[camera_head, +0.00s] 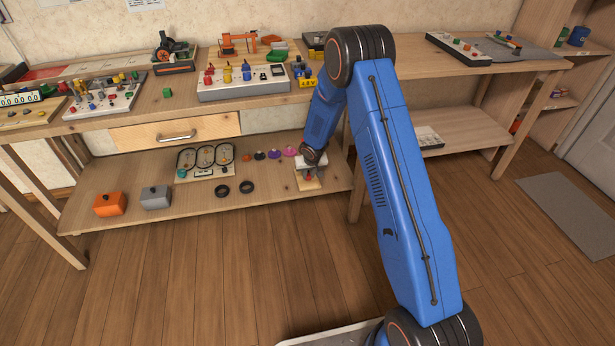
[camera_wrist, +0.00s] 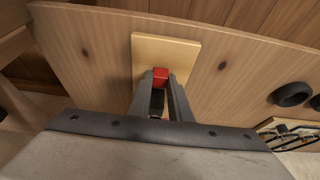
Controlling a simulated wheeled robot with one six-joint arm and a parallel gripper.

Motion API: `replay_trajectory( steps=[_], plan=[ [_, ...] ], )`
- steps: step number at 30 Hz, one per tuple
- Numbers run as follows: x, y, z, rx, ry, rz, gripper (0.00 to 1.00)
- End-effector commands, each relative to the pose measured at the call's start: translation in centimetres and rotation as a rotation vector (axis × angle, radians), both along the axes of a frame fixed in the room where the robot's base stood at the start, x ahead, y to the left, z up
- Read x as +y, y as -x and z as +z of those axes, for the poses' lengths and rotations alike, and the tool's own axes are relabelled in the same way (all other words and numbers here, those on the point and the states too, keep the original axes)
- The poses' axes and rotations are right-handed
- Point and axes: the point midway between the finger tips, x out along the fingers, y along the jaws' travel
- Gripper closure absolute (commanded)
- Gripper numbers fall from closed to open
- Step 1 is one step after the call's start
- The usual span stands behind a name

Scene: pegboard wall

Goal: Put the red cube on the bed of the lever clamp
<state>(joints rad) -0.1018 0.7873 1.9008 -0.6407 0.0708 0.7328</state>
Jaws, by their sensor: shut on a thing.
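The red cube (camera_wrist: 160,76) is between the fingertips of my gripper (camera_wrist: 160,84) in the wrist view. My gripper is shut on it, just over a small pale wooden plate (camera_wrist: 165,50) on the lower shelf. I cannot tell whether the cube touches the plate. In the head view, my gripper (camera_head: 309,174) is low over the same plate (camera_head: 307,186), with a bit of the red cube (camera_head: 308,178) showing. I cannot identify the lever clamp for sure; a black device with an orange part (camera_head: 172,52) stands on the bench top.
The lower shelf (camera_head: 265,195) also holds an orange box (camera_head: 110,204), a grey box (camera_head: 156,198), black rings (camera_head: 246,187), a board with loops (camera_head: 206,160) and small coloured pieces. The bench top above is crowded with panels. The floor in front is clear.

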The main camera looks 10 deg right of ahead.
Motion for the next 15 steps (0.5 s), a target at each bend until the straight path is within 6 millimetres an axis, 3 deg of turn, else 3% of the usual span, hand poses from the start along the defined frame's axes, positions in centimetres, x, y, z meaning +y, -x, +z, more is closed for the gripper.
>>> replay_trajectory(
  steps=[7,8,9,15],
  plan=[
    [0.01,0.00,-0.40,0.000,0.001,0.002,1.00],
    [0.01,-0.02,-0.34,0.000,0.001,0.002,0.75],
    [0.01,-0.02,-0.33,0.000,0.000,0.001,0.66],
    [0.01,-0.01,-0.33,0.000,0.000,0.001,0.64]
  ],
)
